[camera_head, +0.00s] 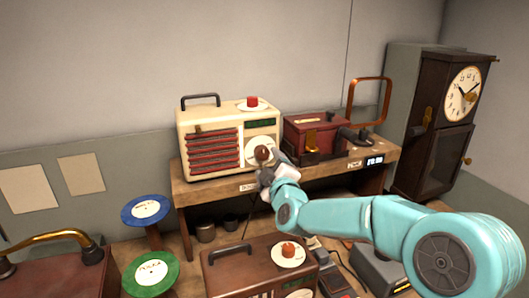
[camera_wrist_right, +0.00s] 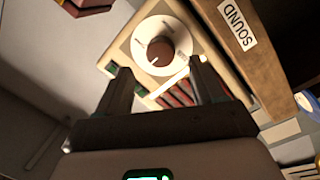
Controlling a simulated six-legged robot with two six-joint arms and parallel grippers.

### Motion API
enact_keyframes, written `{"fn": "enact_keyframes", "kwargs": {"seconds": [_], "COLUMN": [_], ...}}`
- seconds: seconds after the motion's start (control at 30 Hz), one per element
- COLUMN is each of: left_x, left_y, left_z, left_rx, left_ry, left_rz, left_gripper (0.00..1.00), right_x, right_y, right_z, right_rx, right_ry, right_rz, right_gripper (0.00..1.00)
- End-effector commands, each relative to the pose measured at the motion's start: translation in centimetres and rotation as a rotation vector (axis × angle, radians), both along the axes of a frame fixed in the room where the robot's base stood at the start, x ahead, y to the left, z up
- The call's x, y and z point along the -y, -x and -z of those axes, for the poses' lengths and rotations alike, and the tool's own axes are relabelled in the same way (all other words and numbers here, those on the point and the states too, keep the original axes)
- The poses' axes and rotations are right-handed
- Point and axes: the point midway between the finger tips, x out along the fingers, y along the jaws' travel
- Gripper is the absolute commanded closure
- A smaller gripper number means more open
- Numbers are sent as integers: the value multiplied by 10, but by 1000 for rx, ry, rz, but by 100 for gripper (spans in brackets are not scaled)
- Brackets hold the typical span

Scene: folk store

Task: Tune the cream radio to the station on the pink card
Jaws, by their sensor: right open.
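The cream radio (camera_head: 222,116) stands upright on the wooden bench in the head view, with a handle and a small red knob on a white disc on top. Its front has red slats and a brown tuning knob (camera_head: 262,153) on a white dial. The knob shows large in the right wrist view (camera_wrist_right: 160,51), with a white pointer line. My right gripper (camera_head: 268,174) is open just in front of the dial; its two fingers (camera_wrist_right: 162,68) point at the knob and appear apart from it. My left gripper is not in view. I cannot pick out a pink card.
The bench (camera_head: 215,188) also carries a dark red box device (camera_head: 305,138). A tall clock (camera_head: 445,130) stands right. A brown radio (camera_head: 235,272) is in front, below my right arm. Two pale sheets (camera_head: 28,190) hang on the wall.

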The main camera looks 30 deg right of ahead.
Motion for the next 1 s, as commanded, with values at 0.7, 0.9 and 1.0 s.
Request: {"fn": "enact_keyframes", "kwargs": {"seconds": [0.7,0.9,1.0], "left_x": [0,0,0], "left_y": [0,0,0], "left_z": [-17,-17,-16], "left_rx": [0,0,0], "left_ry": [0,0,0], "left_rz": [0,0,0], "left_gripper": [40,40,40], "right_x": [17,17,16], "right_y": [-49,-48,-48], "right_z": [0,0,1], "right_rx": [0,0,0], "right_ry": [0,0,-4], "right_rz": [0,0,0], "right_gripper": [55,88,88]}}
